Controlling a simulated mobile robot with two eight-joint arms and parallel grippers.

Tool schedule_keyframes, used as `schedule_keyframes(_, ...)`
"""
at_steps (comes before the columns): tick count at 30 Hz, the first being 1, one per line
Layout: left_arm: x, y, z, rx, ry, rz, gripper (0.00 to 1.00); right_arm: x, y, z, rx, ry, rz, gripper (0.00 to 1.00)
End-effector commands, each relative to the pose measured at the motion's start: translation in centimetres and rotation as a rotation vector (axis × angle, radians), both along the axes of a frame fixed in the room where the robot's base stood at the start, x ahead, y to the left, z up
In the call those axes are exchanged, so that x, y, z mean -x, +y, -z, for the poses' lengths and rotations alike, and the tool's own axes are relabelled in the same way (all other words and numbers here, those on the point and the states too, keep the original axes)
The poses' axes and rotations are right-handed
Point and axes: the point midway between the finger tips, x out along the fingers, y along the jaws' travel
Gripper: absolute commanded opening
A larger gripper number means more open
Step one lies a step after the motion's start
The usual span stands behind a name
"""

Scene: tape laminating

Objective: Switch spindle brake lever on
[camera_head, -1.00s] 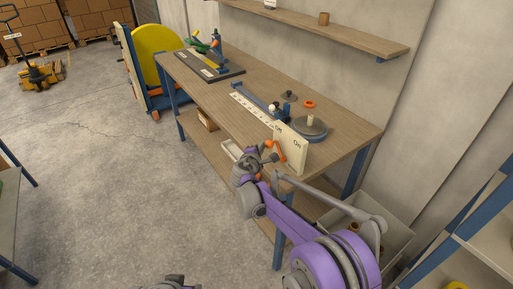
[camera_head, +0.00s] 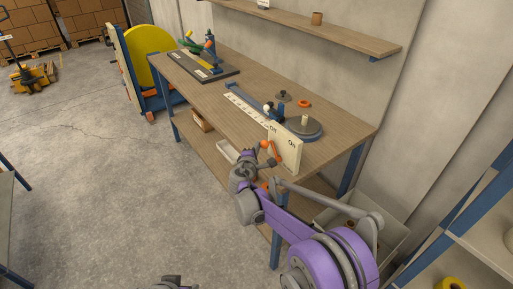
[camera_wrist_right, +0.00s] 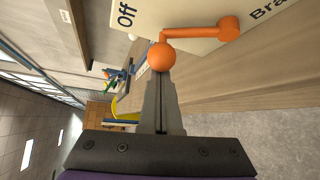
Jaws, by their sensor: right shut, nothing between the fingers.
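The spindle brake lever (camera_head: 270,152) is orange, with a round knob, on a cream panel (camera_head: 288,150) at the near end of the workbench. The panel has "Off" on its left and "On" on its right. The lever's knob is on the Off side. In the right wrist view the lever (camera_wrist_right: 196,37) runs from its pivot to the knob near the "Off" label. My right gripper (camera_head: 268,164) is shut and empty, its fingertips (camera_wrist_right: 160,76) right at the knob; contact is unclear. A grey part of my left gripper (camera_head: 175,282) shows at the bottom edge; its fingers are not clear.
The wooden workbench (camera_head: 225,110) bears a round spindle disc (camera_head: 304,128), a white ruled strip (camera_head: 245,108), an orange ring (camera_head: 304,103) and a dark board (camera_head: 205,68). A grey bin (camera_head: 385,225) stands right of the bench.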

Motion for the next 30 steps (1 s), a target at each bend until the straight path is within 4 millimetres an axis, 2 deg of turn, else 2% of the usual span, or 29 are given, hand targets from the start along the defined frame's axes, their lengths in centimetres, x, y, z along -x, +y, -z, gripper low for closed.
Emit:
schedule_keyframes(13, -0.3, 0.0, -1.2, 0.000, -0.006, 0.000, 0.50, 0.8, -0.9, -0.8, -0.090, -0.129, 0.004, 0.00)
schedule_keyframes(22, -1.1, 0.0, -3.5, 0.000, -0.021, 0.000, 0.50, 2.2, -1.9, -1.7, -0.243, -0.347, 0.003, 0.00)
schedule_keyframes(30, -1.7, 0.0, -5.1, 0.000, -0.033, 0.000, 0.50, 3.8, -3.0, -1.7, -0.393, -0.554, 0.001, 0.00)
